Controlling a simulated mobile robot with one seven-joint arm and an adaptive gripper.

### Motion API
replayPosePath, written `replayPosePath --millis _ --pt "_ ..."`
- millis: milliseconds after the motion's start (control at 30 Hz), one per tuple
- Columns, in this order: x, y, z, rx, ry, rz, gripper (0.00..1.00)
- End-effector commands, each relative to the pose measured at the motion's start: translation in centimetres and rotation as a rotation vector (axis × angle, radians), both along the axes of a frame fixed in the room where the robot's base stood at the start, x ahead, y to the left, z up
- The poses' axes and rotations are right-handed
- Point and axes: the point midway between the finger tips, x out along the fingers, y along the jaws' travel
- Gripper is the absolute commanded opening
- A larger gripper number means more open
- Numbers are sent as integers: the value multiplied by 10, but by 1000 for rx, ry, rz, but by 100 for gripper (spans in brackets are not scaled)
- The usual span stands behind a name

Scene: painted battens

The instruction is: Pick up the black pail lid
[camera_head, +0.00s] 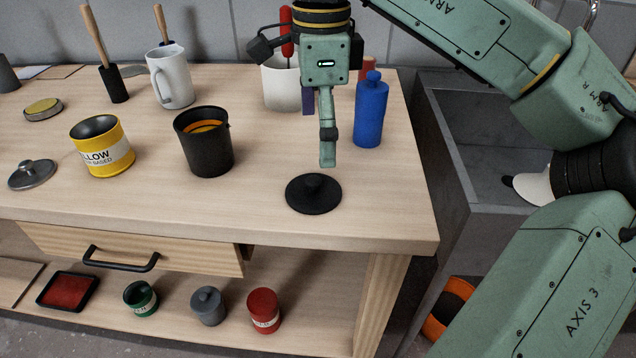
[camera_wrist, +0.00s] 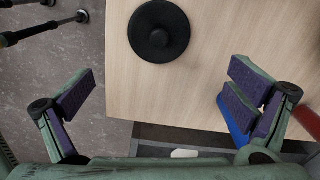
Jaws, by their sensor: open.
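The black pail lid (camera_head: 314,195) lies flat on the wooden bench near its front right edge, with a round knob on top. In the wrist view the lid (camera_wrist: 159,31) shows whole at the top centre, ahead of the fingers. My gripper (camera_head: 327,160) is above and a little behind the lid in the head view, apart from it. In the wrist view my gripper (camera_wrist: 160,95) has its two purple-padded fingers wide apart with nothing between them.
A blue bottle (camera_head: 371,110) stands close to the right of my gripper. A black pail (camera_head: 204,143) stands left of the lid, with a yellow tin (camera_head: 102,147) beyond it. A white pot (camera_head: 281,82) is behind. A grey sink (camera_head: 470,130) adjoins the bench's right edge.

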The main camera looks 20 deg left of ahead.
Motion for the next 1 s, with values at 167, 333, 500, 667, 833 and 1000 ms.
replayPosePath --millis 167,333,500,667,833,1000 --pt "-1 0 -27 2 2 3 98" --pt "-1 1 -39 4 4 3 98" --pt "-2 2 -62 4 6 5 98" --pt "-2 3 -83 5 4 3 98" --pt "-2 3 -89 5 3 3 98" --pt "-2 3 -88 5 3 3 95"
